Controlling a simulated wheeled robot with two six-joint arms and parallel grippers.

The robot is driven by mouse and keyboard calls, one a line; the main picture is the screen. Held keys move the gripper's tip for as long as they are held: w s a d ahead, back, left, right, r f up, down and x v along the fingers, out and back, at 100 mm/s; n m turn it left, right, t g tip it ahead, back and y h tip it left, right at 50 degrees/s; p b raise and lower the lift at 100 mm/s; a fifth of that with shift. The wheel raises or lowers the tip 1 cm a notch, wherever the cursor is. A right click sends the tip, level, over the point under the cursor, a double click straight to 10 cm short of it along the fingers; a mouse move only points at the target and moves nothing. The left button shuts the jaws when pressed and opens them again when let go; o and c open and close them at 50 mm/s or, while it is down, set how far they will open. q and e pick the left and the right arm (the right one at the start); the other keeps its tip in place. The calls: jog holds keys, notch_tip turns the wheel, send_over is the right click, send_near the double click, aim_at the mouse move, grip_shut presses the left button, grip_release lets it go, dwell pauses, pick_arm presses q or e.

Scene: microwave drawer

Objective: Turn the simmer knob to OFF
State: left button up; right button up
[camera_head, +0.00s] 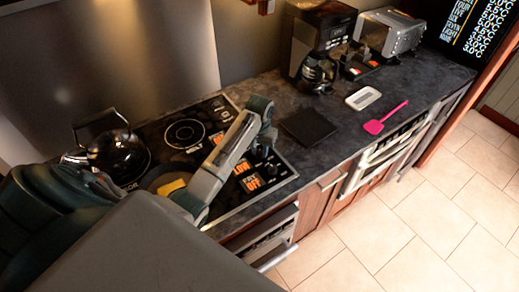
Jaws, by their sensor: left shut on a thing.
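The cooktop (230,208) has dark control knobs and orange labels along its right side. My left arm reaches over it from the lower left. My left gripper (266,141) is at the cooktop's right edge, pointing down, shut on a dark knob (261,152). The gripper hides part of this knob, and its pointer direction cannot be made out. One orange label (251,184) near it reads OFF, and another (242,167) seems to read LOW. Which label marks the simmer knob is too small to tell. My right gripper is not in view.
A kettle (117,153) stands at the cooktop's left. A pan with something yellow (173,187) lies partly behind my arm. A dark board (308,126), white dish (363,98), pink spatula (384,119), coffee maker (316,45) and toaster (391,32) are on the counter to the right.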

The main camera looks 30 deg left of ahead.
pick_arm(q)
jog(key=n, duration=0.5)
jog(key=shift+n, duration=1.3)
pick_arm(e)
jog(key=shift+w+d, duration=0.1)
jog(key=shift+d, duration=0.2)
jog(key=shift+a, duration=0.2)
pick_arm(q)
jog(key=o, duration=1)
jog(key=shift+w, duration=0.1)
